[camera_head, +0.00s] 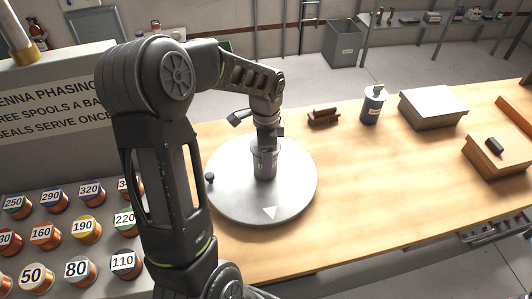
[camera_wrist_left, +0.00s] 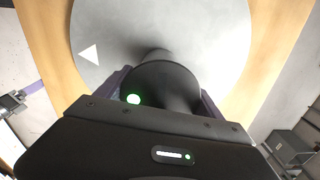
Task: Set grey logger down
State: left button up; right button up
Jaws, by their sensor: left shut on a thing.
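The grey logger (camera_head: 265,170) is a small upright cylinder over the middle of a round grey disc (camera_head: 230,200) on the wooden bench. My left gripper (camera_head: 267,146) comes down from above and is shut on the logger. In the left wrist view the logger (camera_wrist_left: 160,85) has a dark round top with a green light, between the two fingers. The disc (camera_wrist_left: 215,30) with its white triangle lies below it. I cannot tell whether the logger's base touches the disc.
A sloped panel (camera_head: 60,165) with numbered copper spools stands left of the disc. A brush (camera_head: 323,115), a labelled canister (camera_head: 373,104), a grey-topped box (camera_head: 432,107) and a wooden box (camera_head: 497,160) stand on the bench.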

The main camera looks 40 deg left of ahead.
pick_arm(q)
jog(key=shift+f, duration=0.2)
jog(key=o, duration=1.9)
jog(key=shift+o, duration=0.2)
jog(key=shift+r, duration=0.15)
notch_tip(320, 180, up, 12)
jog(key=shift+r+b, duration=0.1)
jog(key=shift+b, duration=0.45)
